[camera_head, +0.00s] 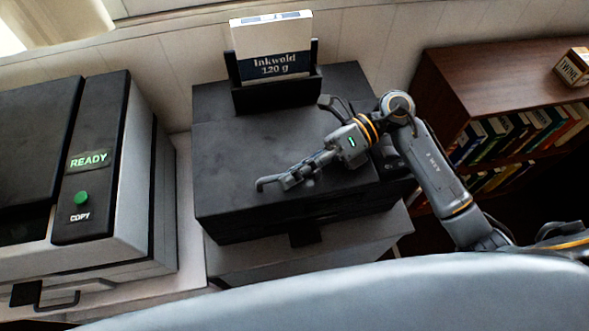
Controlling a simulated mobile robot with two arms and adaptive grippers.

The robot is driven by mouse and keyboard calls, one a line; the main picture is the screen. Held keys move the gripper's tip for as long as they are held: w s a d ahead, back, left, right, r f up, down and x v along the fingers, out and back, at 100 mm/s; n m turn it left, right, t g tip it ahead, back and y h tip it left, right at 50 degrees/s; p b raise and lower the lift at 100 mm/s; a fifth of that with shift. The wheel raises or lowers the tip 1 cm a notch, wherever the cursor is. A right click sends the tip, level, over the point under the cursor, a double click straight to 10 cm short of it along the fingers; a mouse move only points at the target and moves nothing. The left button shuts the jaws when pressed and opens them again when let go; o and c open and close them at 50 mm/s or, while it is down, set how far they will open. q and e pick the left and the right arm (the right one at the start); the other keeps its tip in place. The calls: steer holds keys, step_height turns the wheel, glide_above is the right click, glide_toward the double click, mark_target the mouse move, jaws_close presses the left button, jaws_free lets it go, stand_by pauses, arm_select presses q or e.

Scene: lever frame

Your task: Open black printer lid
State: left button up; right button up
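The black printer (228,150) stands in the middle of the view on a light grey cabinet. Its flat dark lid looks shut. A small dark tab (305,237) sticks out low at its front. My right gripper (264,184) is above the lid, its fingers reaching left over the middle of the top. The fingers show nearly side-on, so their opening is unclear; nothing shows held between them. I cannot tell if they touch the lid. The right arm hides the printer's right end. My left gripper is not in view.
A paper pack marked Inkwold (272,50) stands in a black holder at the printer's back. A grey copier (135,185) with a READY display stands close on the left. A brown bookshelf (480,80) with a small box (573,68) is on the right.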

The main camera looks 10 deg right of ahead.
mark_target(288, 158)
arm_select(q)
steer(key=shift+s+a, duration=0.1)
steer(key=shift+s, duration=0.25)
arm_select(e)
jaws_close()
steer(key=shift+r, duration=0.1)
